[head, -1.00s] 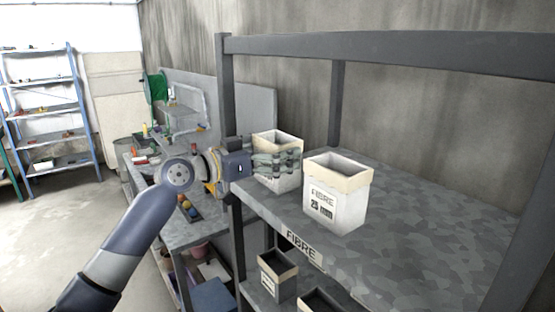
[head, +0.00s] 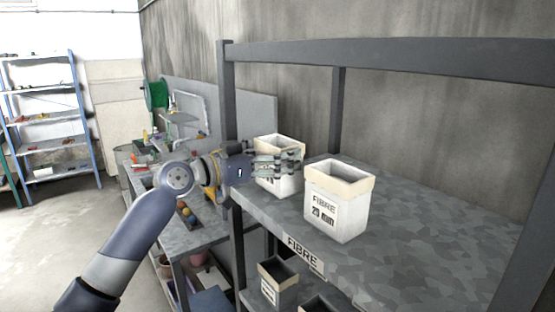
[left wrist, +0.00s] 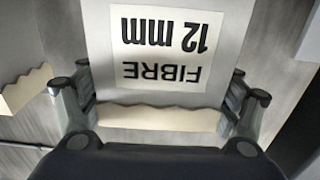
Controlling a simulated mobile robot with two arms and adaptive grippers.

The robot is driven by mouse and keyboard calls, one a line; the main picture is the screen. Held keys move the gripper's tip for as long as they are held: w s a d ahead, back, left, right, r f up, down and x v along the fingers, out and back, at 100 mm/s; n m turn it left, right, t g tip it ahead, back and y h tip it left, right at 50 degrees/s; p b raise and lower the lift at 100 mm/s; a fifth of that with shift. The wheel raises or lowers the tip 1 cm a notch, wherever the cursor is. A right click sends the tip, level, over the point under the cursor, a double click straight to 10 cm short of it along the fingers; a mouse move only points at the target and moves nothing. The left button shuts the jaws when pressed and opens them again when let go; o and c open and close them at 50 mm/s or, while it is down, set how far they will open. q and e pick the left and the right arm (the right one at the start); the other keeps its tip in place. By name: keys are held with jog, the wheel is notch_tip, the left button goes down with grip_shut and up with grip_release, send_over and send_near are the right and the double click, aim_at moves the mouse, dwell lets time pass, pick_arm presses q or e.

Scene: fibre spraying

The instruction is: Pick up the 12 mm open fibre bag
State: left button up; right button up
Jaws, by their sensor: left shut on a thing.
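The 12 mm fibre bag (head: 282,187) is a white open-topped bag with a beige rim, at the left end of the grey shelf. My left gripper (head: 286,162) reaches across it from the left and is shut on it. In the left wrist view the bag (left wrist: 160,117) fills the middle between the two fingers, with its "12 mm FIBRE" label upside down. The bag is upright. Its lower left part is hidden in the head view, and I cannot tell whether its base touches the shelf. My right gripper is not in view.
A shelf post (head: 227,100) rises just left of my gripper. A smaller bag (head: 278,284) sits on the shelf below. The shelf's right side is clear.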

aim_at(270, 145)
pick_arm(q)
jog(key=shift+r+b, duration=0.75)
jog(key=shift+r, duration=0.7)
jog(key=shift+s+a+b, duration=0.1)
jog(key=shift+s+b, duration=0.2)
jog(key=shift+s, duration=0.5)
jog(key=s+a+r+b, duration=0.1)
jog(key=s+b, duration=0.4)
jog(key=s, duration=0.9)
jog(key=shift+s+a+r, duration=0.15)
jog(key=shift+a+r, duration=0.15)
jog(key=shift+a, duration=0.05)
jog(key=shift+f, duration=0.1)
